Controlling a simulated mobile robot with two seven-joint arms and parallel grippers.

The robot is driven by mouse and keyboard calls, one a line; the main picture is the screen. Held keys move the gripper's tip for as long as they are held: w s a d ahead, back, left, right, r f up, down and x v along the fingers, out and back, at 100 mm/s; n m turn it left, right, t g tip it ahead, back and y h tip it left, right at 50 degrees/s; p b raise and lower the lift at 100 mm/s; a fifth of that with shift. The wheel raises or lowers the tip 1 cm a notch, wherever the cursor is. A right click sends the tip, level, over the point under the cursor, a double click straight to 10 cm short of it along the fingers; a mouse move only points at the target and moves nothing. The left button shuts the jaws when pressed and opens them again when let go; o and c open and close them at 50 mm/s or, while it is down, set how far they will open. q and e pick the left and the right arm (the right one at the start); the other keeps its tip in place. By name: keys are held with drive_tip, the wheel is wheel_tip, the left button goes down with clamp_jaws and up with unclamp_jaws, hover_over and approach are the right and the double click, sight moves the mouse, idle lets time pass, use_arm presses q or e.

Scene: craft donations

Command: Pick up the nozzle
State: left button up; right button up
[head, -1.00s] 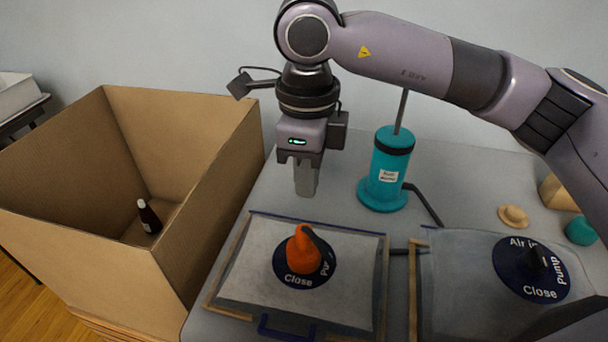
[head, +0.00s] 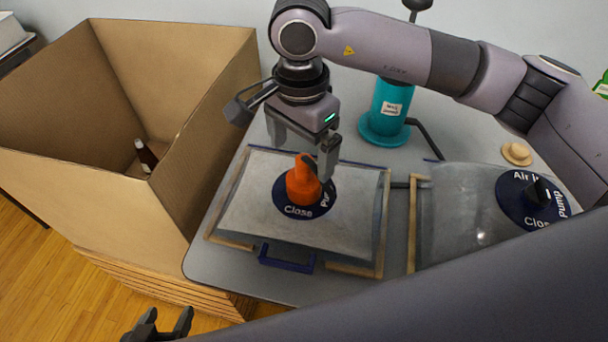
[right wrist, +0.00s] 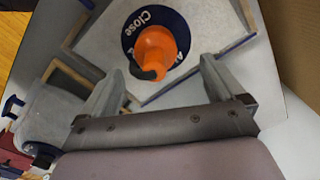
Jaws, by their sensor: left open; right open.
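The orange nozzle (head: 302,182) stands on a dark blue round disc (head: 318,205) marked "Close", on the grey cushion-like panel (head: 250,205) on the table. In the right wrist view the nozzle (right wrist: 156,50) has a dark tip and shows just beyond the fingertips, between their lines. My right gripper (head: 302,158) is open, with its fingers pointing down around the nozzle's upper end in the head view; I see no clear contact. My left gripper (head: 168,318) is open and empty at the bottom edge of the head view, over the floor, away from the nozzle.
A deep cardboard box (head: 100,205) with a dark bottle (head: 146,157) inside stands left of the table. A teal pump (head: 388,110) stands behind the panel.

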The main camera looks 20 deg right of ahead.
sight(304, 174)
drive_tip(key=f, duration=0.5)
drive_tip(key=shift+s+d+f, duration=0.15)
drive_tip(key=shift+s+f, duration=0.15)
drive_tip(key=shift+f, duration=0.1)
drive_tip(key=c, duration=1.2)
drive_tip(key=shift+c, duration=0.2)
